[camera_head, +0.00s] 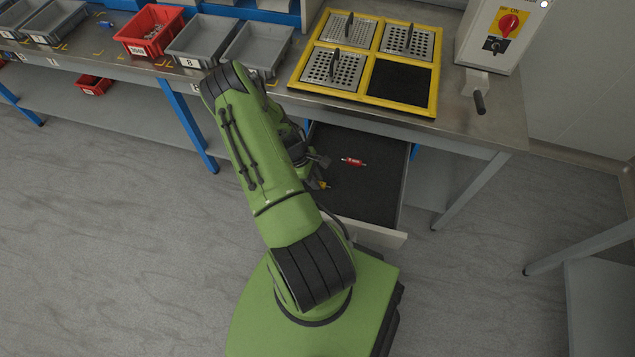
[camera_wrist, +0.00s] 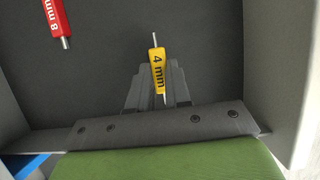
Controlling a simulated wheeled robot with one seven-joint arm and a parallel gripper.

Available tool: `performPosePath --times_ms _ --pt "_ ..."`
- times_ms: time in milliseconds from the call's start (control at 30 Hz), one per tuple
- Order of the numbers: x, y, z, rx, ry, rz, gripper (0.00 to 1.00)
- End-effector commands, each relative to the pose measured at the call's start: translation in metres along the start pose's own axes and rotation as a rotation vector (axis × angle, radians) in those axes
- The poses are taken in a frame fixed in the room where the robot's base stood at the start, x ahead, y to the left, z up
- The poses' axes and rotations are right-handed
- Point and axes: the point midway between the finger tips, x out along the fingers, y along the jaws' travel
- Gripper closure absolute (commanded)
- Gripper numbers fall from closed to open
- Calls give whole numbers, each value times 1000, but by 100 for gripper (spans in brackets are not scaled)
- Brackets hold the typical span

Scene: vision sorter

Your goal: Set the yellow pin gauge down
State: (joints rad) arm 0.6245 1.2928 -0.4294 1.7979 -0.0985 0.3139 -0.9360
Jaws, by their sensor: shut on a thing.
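The yellow pin gauge (camera_wrist: 158,66), marked "4 mm", is between the fingers of my gripper (camera_wrist: 158,88) in the wrist view. My gripper is shut on it, and the pin points along the fingers. In the head view the yellow gauge (camera_head: 323,185) shows as a small spot beside my gripper (camera_head: 319,172), over the left part of the open drawer (camera_head: 370,205). My arm hides part of the gripper there. I cannot tell whether the gauge touches the drawer floor.
A red pin gauge (camera_head: 353,162), marked "8 mm", lies in the drawer; it also shows in the wrist view (camera_wrist: 57,18). The drawer's right side is bare. The bench (camera_head: 470,130) above holds a yellow-framed tray (camera_head: 432,100), grey bins and a red bin (camera_head: 150,30).

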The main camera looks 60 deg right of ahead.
Motion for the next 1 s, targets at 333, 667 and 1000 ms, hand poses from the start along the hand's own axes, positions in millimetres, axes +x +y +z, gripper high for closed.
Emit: performPosePath --times_ms 333,667,1000 --pt "15 0 -7 0 0 -1 100" --pt "16 0 -7 0 0 -1 56" --pt "-12 0 -6 -1 3 3 56"
